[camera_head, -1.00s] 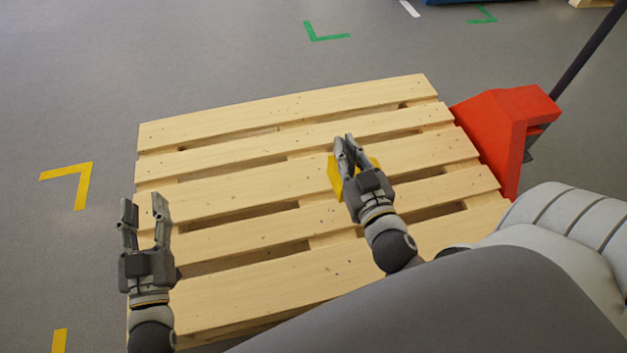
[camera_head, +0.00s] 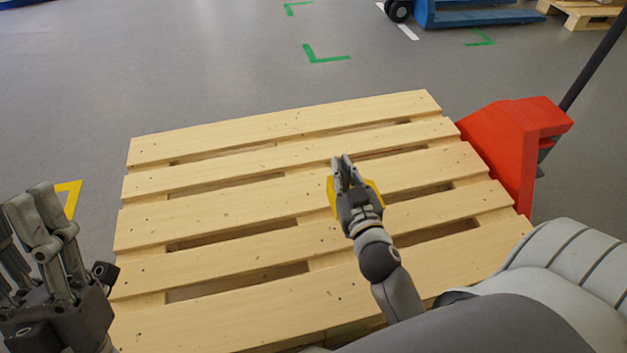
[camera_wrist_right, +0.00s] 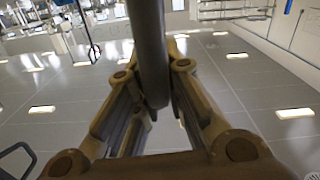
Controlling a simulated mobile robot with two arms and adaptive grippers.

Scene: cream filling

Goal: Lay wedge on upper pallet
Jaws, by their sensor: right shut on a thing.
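A yellow wedge (camera_head: 331,197) is in the jaws of my right gripper (camera_head: 343,165); parts of it show on both sides of the dark fingers and the rest is hidden behind them. The wedge and gripper appear over the middle of the wooden pallet (camera_head: 215,219). Whether the wedge touches the boards, I cannot tell. My left gripper (camera_head: 28,225) is at the left edge, partly cut off, with its fingers apart and nothing seen between them. In the right wrist view the right fingers (camera_wrist_right: 150,110) show with a dark bar between them; the wedge cannot be made out there.
A red pallet-truck part (camera_head: 505,150) with a dark handle stands against the pallet's right side. Beyond it, a blue wheeled cart (camera_head: 470,14) and another pallet (camera_head: 585,14) stand at the back right.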

